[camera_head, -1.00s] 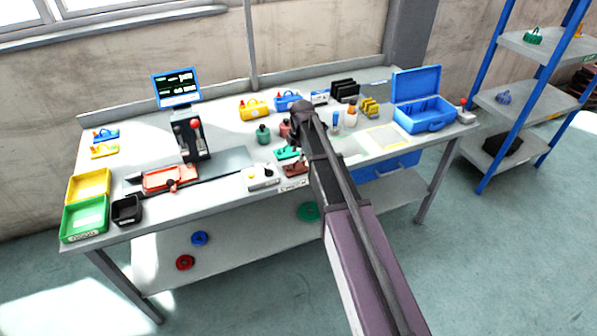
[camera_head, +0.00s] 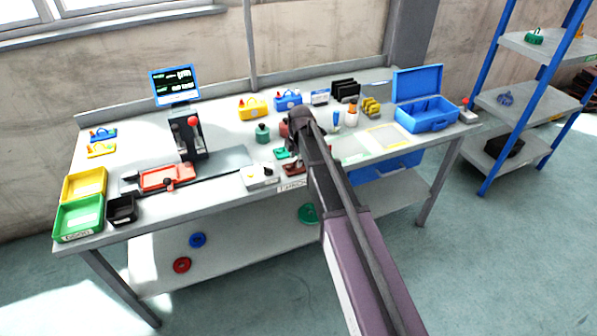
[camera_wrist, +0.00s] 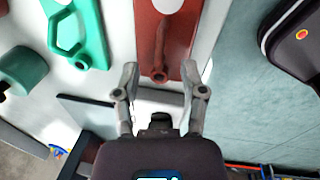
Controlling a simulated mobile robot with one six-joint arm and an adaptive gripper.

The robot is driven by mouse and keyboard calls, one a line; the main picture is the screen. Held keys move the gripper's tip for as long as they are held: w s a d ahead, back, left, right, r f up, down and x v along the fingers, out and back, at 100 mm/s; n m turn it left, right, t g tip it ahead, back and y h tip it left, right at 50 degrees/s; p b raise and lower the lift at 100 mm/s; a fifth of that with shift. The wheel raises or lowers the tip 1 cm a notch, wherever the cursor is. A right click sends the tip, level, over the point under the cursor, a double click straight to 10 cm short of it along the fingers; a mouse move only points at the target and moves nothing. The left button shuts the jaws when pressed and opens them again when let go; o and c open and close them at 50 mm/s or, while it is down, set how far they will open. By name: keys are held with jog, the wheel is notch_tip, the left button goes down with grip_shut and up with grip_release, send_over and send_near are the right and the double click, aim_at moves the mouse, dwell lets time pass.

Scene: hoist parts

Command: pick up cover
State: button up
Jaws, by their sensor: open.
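A flat red-brown part with a raised, handle-like rib (camera_wrist: 160,45) lies below my gripper in the wrist view; it is the likely cover, but I cannot be sure. It shows partly behind my arm in the head view (camera_head: 293,168). My gripper (camera_wrist: 160,75) is open, its fingers at either side of the part's near end; I cannot tell whether they touch it. A similar green part (camera_wrist: 82,35) with a looped rib lies to the left, apart from the fingers. My arm hides the fingers in the head view.
A green round piece (camera_wrist: 22,70) stands left of the green part. On the workbench (camera_head: 225,220), a white box (camera_head: 258,177) sits left of the red-brown part. A red part on a fixture (camera_head: 165,177), coloured bins (camera_head: 80,218) and a blue case (camera_head: 425,118) stand farther off.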

jog(key=shift+w+f+b, duration=0.15)
jog(key=shift+f+b, duration=0.5)
jog(key=shift+f, duration=0.3)
grip_shut()
